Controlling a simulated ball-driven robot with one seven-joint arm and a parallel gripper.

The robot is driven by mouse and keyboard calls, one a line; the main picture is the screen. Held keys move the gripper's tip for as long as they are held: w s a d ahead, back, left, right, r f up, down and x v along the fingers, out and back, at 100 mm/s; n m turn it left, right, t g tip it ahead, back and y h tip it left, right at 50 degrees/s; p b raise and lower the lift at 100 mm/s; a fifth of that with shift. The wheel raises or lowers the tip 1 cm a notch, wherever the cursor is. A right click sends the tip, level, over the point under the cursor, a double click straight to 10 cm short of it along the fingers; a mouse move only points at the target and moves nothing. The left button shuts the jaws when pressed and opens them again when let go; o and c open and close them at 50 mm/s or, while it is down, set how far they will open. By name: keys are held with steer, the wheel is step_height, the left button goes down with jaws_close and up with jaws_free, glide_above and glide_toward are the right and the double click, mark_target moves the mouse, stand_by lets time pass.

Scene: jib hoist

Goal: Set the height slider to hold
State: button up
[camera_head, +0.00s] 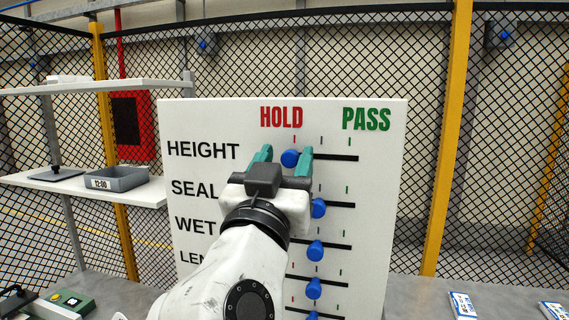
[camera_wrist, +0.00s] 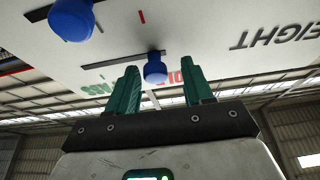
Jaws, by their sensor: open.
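A white board (camera_head: 385,225) carries rows of sliders under a red HOLD and a green PASS heading. The height slider's blue knob (camera_head: 290,158) is at the left end of its slot, below the HOLD mark. My gripper (camera_head: 284,152) is open in front of the HEIGHT row, one finger on each side of the knob. In the wrist view the height knob (camera_wrist: 155,70) sits between the two spread fingertips, with a visible gap to each. Whether the fingertips reach fully over the knob is unclear. My arm hides part of the lower labels.
Below, the seal knob (camera_head: 318,208) and wet knob (camera_head: 316,250) sit near mid-slot, with more knobs under them. The seal knob also shows in the wrist view (camera_wrist: 72,18). A shelf with a grey tray (camera_head: 115,178) stands at left. Mesh fencing (camera_head: 500,180) stands behind.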

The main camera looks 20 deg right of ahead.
steer(key=shift+f, duration=0.1)
steer(key=shift+s+a+f, duration=0.15)
steer(key=shift+s, duration=0.05)
steer(key=b+v, duration=0.3)
steer(key=v, duration=0.7)
steer(key=shift+b, duration=0.4)
steer(key=shift+s+a, duration=0.1)
